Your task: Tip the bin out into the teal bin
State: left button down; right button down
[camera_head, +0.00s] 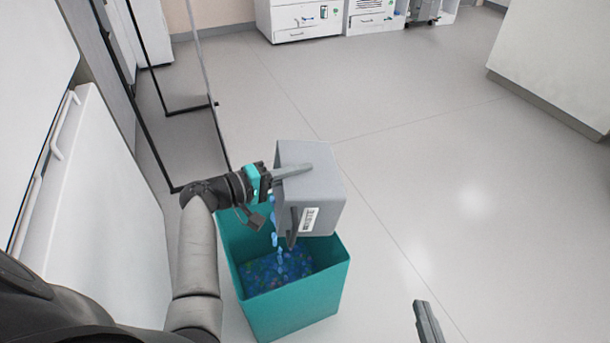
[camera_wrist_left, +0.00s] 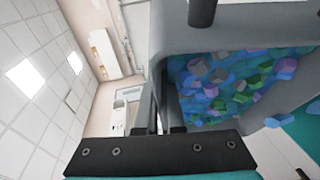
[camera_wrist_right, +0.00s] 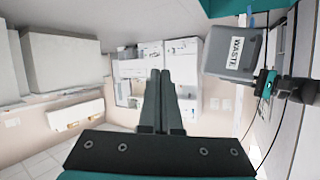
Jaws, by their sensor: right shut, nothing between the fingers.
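The grey bin (camera_head: 318,195) is tipped over in the air above the teal bin (camera_head: 290,305), and blue pieces (camera_head: 278,245) fall from its mouth. Many blue and mixed-colour pieces (camera_head: 275,270) lie inside the teal bin. My left gripper (camera_head: 280,176) is shut on the grey bin at its left side. The left wrist view shows the grey bin's inside (camera_wrist_left: 225,88) with many blue, green and purple pieces still in it. The right wrist view shows its WASTE label (camera_wrist_right: 236,54). My right gripper (camera_wrist_right: 163,102) is shut and empty, away to the right of both bins.
A white cabinet front (camera_head: 100,220) stands close on the left, with a dark frame (camera_head: 190,109) beyond it. White drawer units (camera_head: 300,18) line the back wall. A white block (camera_head: 560,65) stands at the upper right. The grey floor (camera_head: 450,150) is clear to the right.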

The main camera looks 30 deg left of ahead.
pick_arm(q)
jog(key=shift+s+a+r+b, duration=0.1)
jog(key=shift+s+a+b, duration=0.1)
jog(key=shift+a+b, duration=0.15)
jog(key=shift+s+a+r+n+t+h+b, duration=0.3)
jog(key=shift+s+a+t+h+b, duration=0.1)
jog(key=shift+a+t+b, duration=0.25)
jog(key=s+a+n+t+h, duration=0.2)
jog(key=s+a+n+t, duration=0.1)
jog(key=s+a+t, duration=0.1)
jog(key=shift+a+r+t, duration=0.3)
jog(key=shift+a+t, duration=0.25)
jog(key=shift+a, duration=0.25)
pick_arm(e)
jog(key=shift+s+a+r+m+t+y, duration=0.15)
jog(key=shift+s+a+r+t+y, duration=0.15)
jog(key=shift+t, duration=0.3)
jog(key=shift+s+a+r+m+t+y, duration=0.15)
jog(key=shift+a+r+t, duration=0.25)
jog(key=shift+t, duration=0.2)
jog(key=shift+s+a+r+m+t+y, duration=0.1)
jog(key=shift+a+r+t+y, duration=0.15)
jog(key=shift+r+t, duration=0.25)
jog(key=shift+f, duration=0.1)
dwell(1.7)
